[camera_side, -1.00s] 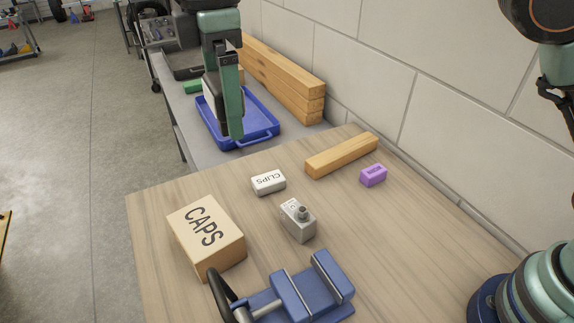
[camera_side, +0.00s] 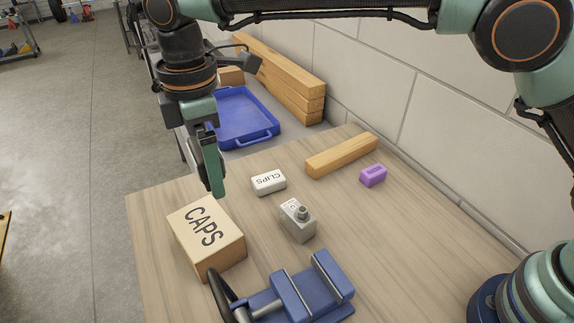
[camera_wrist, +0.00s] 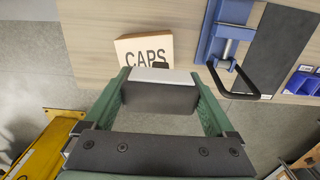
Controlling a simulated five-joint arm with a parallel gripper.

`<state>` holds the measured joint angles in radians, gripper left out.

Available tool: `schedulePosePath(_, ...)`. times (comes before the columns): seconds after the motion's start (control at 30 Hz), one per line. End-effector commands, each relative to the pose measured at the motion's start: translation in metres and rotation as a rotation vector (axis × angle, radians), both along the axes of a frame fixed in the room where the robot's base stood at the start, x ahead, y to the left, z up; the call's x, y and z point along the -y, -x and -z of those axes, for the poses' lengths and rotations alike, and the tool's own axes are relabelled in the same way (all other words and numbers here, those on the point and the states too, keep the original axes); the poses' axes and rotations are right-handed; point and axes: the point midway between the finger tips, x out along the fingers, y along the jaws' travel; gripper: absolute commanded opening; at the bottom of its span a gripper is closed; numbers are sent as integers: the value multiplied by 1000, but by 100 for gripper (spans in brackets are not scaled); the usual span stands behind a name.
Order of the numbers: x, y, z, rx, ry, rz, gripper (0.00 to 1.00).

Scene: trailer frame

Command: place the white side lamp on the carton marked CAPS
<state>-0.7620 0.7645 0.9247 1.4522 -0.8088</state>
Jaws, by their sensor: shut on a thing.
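The CAPS carton (camera_side: 205,232) lies on the near left of the wooden bench, its lettered top up. It also shows in the wrist view (camera_wrist: 125,48), partly hidden behind the held thing. My gripper (camera_side: 214,188) points down near the carton's far edge in the side view. In the wrist view my gripper (camera_wrist: 160,98) is shut on the white side lamp (camera_wrist: 160,75), a block with a pale strip and a dark grey body between the green fingers. The fingers hide the lamp in the side view. I cannot tell its exact height above the carton.
A blue vise (camera_side: 300,290) stands close to the carton's near right. A CLIPS box (camera_side: 268,181), a grey switch box (camera_side: 298,219), a wooden bar (camera_side: 341,155) and a purple block (camera_side: 373,175) lie on the bench. A blue tray (camera_side: 272,131) sits behind.

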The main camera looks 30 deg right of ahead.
Motion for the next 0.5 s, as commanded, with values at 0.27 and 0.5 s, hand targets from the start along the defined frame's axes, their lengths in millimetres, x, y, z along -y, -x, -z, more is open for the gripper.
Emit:
schedulePosePath(0.27, 0, 0, 59, -1, 1, 0, 24)
schedulePosePath(0.5, 0, 0, 78, -1, 1, 0, 24)
